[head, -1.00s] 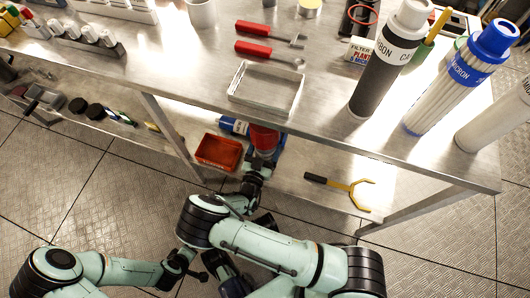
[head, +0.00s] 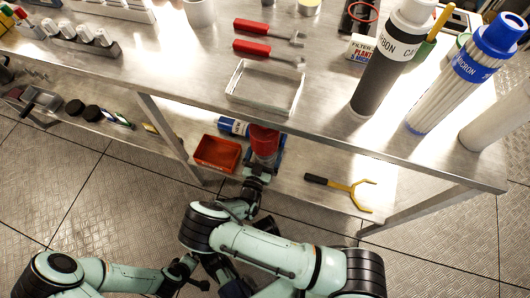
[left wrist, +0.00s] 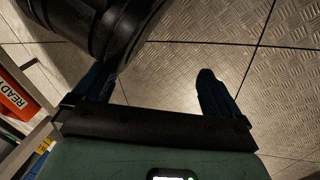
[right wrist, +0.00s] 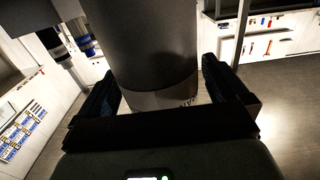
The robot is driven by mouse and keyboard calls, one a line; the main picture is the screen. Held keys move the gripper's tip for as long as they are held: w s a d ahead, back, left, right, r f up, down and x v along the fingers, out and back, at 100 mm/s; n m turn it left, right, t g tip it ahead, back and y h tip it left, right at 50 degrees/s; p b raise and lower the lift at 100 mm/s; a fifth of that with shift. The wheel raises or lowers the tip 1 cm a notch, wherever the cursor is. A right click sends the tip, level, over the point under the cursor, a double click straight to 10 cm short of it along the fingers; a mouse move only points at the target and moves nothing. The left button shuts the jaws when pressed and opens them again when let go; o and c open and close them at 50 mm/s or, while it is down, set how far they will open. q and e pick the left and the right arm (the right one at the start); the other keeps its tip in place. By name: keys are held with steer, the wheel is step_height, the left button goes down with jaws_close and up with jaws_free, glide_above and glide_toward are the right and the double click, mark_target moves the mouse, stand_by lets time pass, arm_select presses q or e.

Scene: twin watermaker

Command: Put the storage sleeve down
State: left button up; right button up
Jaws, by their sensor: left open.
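The storage sleeve appears as a thick grey cylinder with a pale lower band (right wrist: 160,45) in the right wrist view. The sleeve's base contact is hidden. My left gripper (left wrist: 155,85) is open and empty above the floor.
A red bin (head: 217,153) and a blue cylinder (head: 233,127) are left of the sleeve on the lower shelf. A yellow wrench with a black handle (head: 342,187) lies to the right. The bench top (head: 200,65) overhangs the shelf and carries a metal tray (head: 264,88) and tall filters.

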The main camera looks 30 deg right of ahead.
arm_select(q)
steer(key=shift+w+r, duration=0.1)
arm_select(e)
steer(key=shift+s+a+r, duration=0.1)
steer(key=shift+a+r, duration=0.05)
steer(key=p+v, duration=0.1)
steer(key=v, duration=0.6)
arm_select(q)
steer(key=w+r, duration=0.1)
steer(key=w+r+p, duration=0.1)
steer(key=r, duration=0.1)
steer(key=shift+d+t, duration=0.4)
arm_select(e)
steer(key=v, duration=0.4)
steer(key=shift+s+a, duration=0.2)
steer(key=shift+s, duration=0.05)
arm_select(q)
steer(key=shift+r, duration=0.1)
